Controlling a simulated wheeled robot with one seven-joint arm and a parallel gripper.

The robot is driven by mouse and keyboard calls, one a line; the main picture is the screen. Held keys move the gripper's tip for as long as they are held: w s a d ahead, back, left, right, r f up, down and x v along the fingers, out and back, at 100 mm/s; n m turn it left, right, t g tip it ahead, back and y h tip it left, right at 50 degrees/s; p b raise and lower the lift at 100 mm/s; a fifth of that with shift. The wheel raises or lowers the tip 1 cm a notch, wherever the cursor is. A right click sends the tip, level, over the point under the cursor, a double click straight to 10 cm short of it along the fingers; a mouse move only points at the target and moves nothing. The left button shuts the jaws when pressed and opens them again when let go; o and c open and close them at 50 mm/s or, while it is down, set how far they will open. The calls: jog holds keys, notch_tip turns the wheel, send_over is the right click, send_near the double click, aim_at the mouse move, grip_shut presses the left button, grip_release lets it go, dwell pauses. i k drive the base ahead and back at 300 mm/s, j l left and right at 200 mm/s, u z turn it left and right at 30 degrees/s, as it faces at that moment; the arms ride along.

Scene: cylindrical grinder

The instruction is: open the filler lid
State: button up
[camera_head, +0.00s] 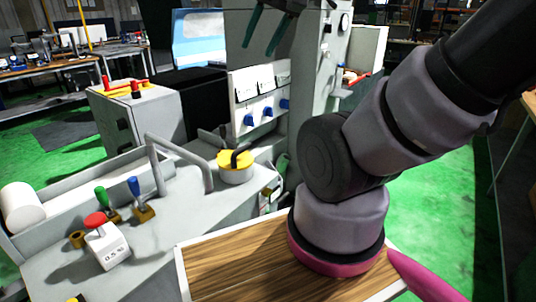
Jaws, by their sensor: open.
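The yellow round lid (228,162) with a dark handle sits on a short grey cylinder on top of the grey machine bed; it looks closed and is likely the filler lid. My gripper (259,48) shows only by its two dark green fingers at the top of the view, pointing down and apart, with nothing seen between them. In the picture it is well above the lid, in front of the upright grey machine panel, and not touching the lid. The upper part of the gripper is cut off by the frame.
A bent grey pipe (181,151) stands just left of the lid. Levers with green (100,194) and blue (133,185) knobs and a red-buttoned white box (106,243) are further left. A panel with blue knobs (267,112) rises behind. My arm covers the right side.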

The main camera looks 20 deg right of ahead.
aim_at(239, 159)
jog(key=z, duration=0.2)
jog(key=i+l, duration=0.2)
jog(key=l, duration=0.2)
jog(key=i+l, duration=0.25)
jog(key=i+l+z, duration=0.1)
jog(key=l, duration=0.4)
jog(key=i+l, duration=0.35)
